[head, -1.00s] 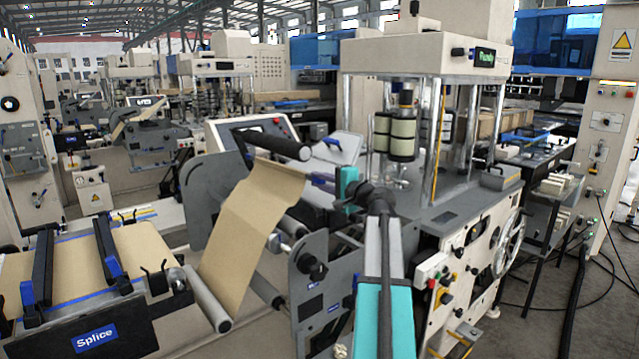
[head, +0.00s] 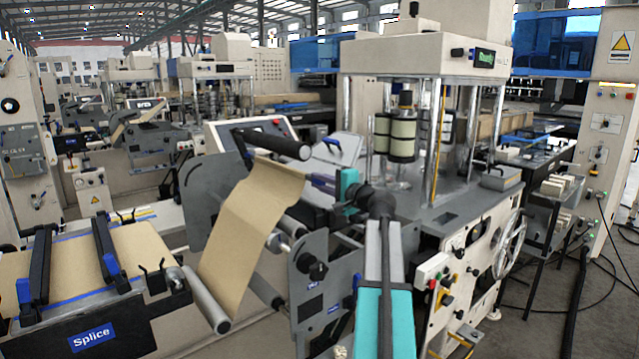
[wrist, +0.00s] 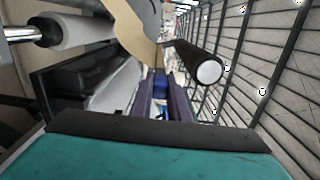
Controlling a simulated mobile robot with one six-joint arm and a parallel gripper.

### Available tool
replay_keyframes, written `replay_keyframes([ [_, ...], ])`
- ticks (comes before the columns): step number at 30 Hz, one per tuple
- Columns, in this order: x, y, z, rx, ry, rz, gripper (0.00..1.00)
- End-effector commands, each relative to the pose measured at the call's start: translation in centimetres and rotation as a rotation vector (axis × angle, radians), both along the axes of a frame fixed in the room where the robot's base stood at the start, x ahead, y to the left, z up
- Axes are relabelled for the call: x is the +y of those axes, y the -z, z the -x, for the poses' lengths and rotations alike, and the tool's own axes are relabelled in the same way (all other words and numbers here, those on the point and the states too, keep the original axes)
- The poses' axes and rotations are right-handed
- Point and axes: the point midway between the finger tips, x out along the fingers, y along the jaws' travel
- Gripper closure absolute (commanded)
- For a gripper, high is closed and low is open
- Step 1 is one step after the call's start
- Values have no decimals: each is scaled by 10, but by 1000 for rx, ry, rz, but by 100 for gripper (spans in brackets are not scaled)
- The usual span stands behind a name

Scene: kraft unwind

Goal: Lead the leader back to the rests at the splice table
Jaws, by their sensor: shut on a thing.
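The leader (head: 248,225) is a brown paper strip. It rises from a grey roller beside the splice table to just under a black roller (head: 283,146). My gripper (head: 318,182) is at the upper right of the strip, with its purple fingers pointing left towards it. In the wrist view, the fingers (wrist: 165,100) are shut around a small blue piece (wrist: 160,85) by the end of the brown leader (wrist: 122,35). The splice table (head: 150,330) is at lower left, with black forked rests (head: 158,272) on its near right edge. The rests look empty.
Two black clamp bars (head: 108,250) lie across the splice table. Grey side plates (head: 318,275) of the stand lie between the table and the machine (head: 450,225). In the wrist view, the black roller (wrist: 200,65) with a white end is close right of my fingers.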

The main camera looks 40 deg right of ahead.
Motion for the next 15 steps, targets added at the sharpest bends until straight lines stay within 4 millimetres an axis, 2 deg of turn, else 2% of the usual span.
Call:
replay_keyframes([
  [15,32,0,-1,-1,-1,0,100],
])
